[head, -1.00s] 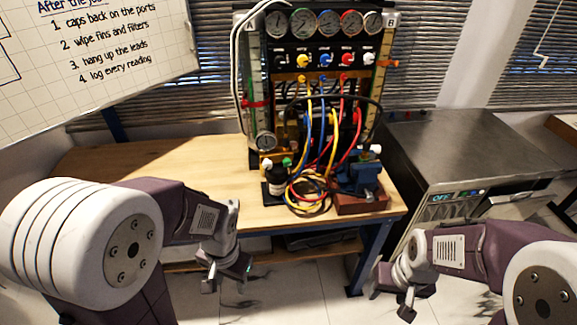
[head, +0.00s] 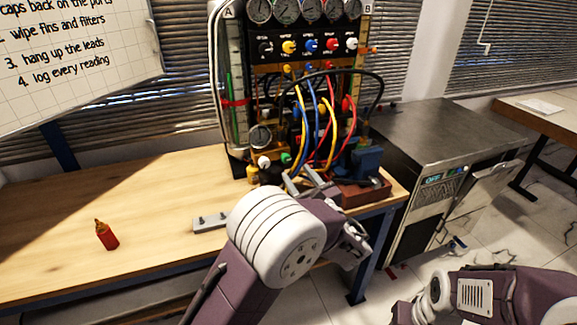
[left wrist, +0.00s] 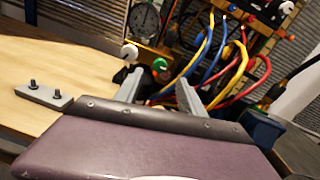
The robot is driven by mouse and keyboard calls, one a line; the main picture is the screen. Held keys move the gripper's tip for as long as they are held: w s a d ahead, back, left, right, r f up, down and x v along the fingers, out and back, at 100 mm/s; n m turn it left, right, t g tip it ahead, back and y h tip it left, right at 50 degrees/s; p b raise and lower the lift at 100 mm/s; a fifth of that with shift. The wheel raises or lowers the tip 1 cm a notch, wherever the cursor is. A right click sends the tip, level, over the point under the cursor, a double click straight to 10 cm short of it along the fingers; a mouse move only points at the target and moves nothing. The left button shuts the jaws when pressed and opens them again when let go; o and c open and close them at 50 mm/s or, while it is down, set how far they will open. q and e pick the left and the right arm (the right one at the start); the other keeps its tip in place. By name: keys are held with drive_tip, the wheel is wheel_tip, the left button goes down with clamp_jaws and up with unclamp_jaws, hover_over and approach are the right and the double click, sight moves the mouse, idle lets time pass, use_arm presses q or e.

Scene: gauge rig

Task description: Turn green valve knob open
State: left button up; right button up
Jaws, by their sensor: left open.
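The green valve knob (head: 286,158) sits low on the front of the gauge rig, beside a white knob (head: 264,161). In the left wrist view the green knob (left wrist: 160,64) lies just beyond and between my fingertips. My left gripper (head: 299,178) is open, its two grey fingers (left wrist: 160,76) pointing at the knob with nothing between them. I cannot tell whether a finger touches it. My right forearm shows at the lower right of the head view; its gripper is out of frame.
Yellow, blue and red hoses (head: 327,125) hang close to the right of the knob. A blue vise (head: 363,160) stands right of them. A grey plate with two studs (head: 210,222) and a red bottle (head: 108,236) are on the bench (head: 150,195), whose left part is mostly clear.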

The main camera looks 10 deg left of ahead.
sight(287, 161)
use_arm(q)
drive_tip(key=x, duration=0.7)
drive_tip(key=shift+w+a, duration=0.15)
drive_tip(key=shift+f, duration=0.1)
clamp_jaws()
